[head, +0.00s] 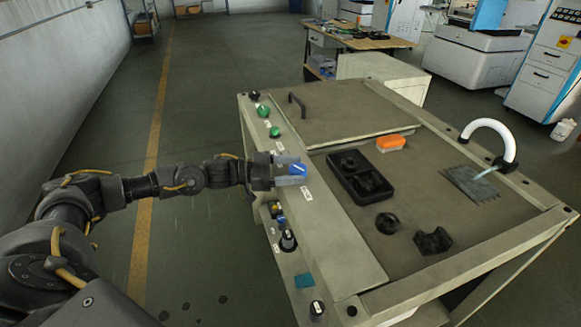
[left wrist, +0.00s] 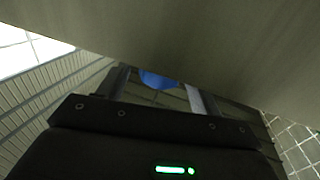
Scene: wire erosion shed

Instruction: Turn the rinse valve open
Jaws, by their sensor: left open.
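A blue knob (head: 298,168) sits on the front control strip of the grey-beige machine table, near a small white label too small to read; it looks like the rinse valve. My left gripper (head: 291,170) is open, with its fingers on either side of the knob. In the left wrist view the blue knob (left wrist: 158,80) shows between the two fingers, partly cut off by the pale panel above. I cannot tell whether the fingers touch it. My right gripper is not in view.
Green buttons (head: 263,110), a black knob (head: 288,240) and other controls line the same strip. On the table are a black tray (head: 347,183), an orange block (head: 390,143), loose black parts and a white curved hose (head: 492,124). Open floor lies left.

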